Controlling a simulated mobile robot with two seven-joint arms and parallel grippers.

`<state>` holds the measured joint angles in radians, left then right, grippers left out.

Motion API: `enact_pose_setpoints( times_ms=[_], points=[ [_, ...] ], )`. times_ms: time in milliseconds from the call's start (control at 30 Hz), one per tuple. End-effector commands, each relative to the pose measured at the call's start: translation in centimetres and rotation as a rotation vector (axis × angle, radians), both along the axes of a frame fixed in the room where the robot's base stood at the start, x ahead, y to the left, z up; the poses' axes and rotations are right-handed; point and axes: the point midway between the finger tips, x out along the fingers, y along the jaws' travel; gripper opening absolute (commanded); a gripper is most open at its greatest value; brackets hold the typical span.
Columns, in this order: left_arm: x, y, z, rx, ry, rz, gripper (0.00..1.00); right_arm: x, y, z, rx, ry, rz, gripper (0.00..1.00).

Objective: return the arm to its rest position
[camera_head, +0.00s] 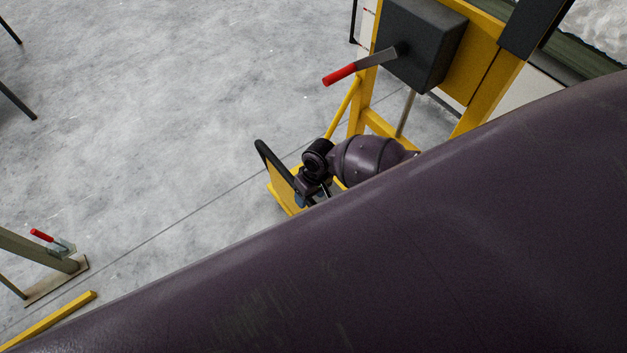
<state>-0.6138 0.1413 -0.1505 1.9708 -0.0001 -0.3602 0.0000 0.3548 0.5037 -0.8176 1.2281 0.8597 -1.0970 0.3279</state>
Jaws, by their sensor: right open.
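My right gripper (312,190) shows near the middle of the view, at the end of my dark purple forearm and wrist. It is open, and I see nothing held in it. It is in front of the lower part of a yellow frame, beside a yellow plate with a black edge. I cannot tell whether it touches them. A large dark purple link of my own arm fills the lower right and hides what lies behind it. My left gripper is not in view.
The yellow frame (484,78) carries a dark grey box (421,42) with a red-handled lever (340,75). The yellow plate (281,183) stands on the floor (170,120). A post with a small red lever (42,236) and a yellow bar (58,318) are at lower left. Floor between is clear.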

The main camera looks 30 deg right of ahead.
Motion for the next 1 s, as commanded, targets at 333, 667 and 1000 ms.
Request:
enact_pose_setpoints(
  times_ms=[333, 667, 1000],
  points=[
    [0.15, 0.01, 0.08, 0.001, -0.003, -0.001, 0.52, 0.55, 0.02, 0.71, 0.001, 0.001, 0.001, 0.59],
    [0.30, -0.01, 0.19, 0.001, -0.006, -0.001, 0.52, 0.53, 0.02, 0.69, 0.000, 0.001, 0.001, 0.59],
    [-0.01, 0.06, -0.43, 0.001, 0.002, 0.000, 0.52, 0.49, 0.02, 0.66, 0.001, 0.002, 0.001, 0.59]
  ],
)
